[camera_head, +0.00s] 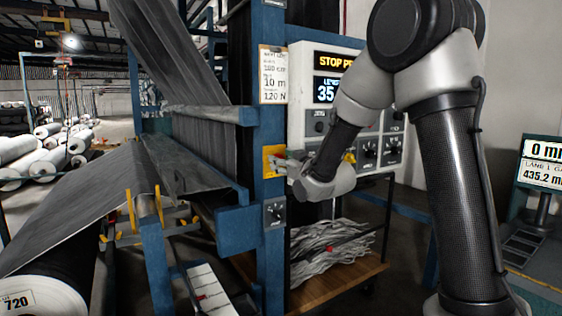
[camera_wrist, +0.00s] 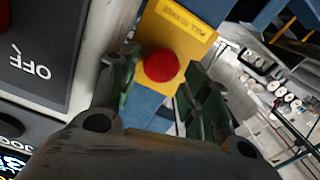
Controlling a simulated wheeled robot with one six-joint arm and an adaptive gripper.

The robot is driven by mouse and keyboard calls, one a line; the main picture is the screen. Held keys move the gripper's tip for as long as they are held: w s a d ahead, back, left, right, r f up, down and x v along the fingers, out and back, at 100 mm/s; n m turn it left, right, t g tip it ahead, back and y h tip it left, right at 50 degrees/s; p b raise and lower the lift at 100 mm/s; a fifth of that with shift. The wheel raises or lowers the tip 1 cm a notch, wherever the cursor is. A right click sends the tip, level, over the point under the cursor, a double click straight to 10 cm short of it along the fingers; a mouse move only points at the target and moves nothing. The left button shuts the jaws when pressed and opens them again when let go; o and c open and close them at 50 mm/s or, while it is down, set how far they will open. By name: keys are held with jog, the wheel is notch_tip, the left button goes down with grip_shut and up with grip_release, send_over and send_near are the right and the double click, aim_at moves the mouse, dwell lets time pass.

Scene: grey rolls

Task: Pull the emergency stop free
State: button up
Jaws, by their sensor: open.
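The emergency stop is a round red button (camera_wrist: 162,66) on a yellow plate (camera_wrist: 178,28) in the wrist view. In the head view the yellow plate (camera_head: 270,160) is fixed to the blue post, and the button is hidden by my gripper. My gripper (camera_wrist: 160,85) is open, with one green-padded finger on each side of the red button. I cannot tell whether the fingers touch it. In the head view my gripper (camera_head: 284,165) reaches the plate from the right.
A white control panel (camera_head: 345,110) with knobs and displays stands close to the right of the plate. A black knob box (camera_head: 274,212) sits on the post below. A blue machine frame (camera_head: 235,225) with grey fabric is to the left. A wooden cart (camera_head: 335,285) stands below.

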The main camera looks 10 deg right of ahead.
jog(key=shift+w+a, duration=0.2)
jog(key=shift+w, duration=0.5)
grip_shut()
jog(key=shift+v, duration=0.9)
grip_release()
jog(key=shift+s, duration=0.15)
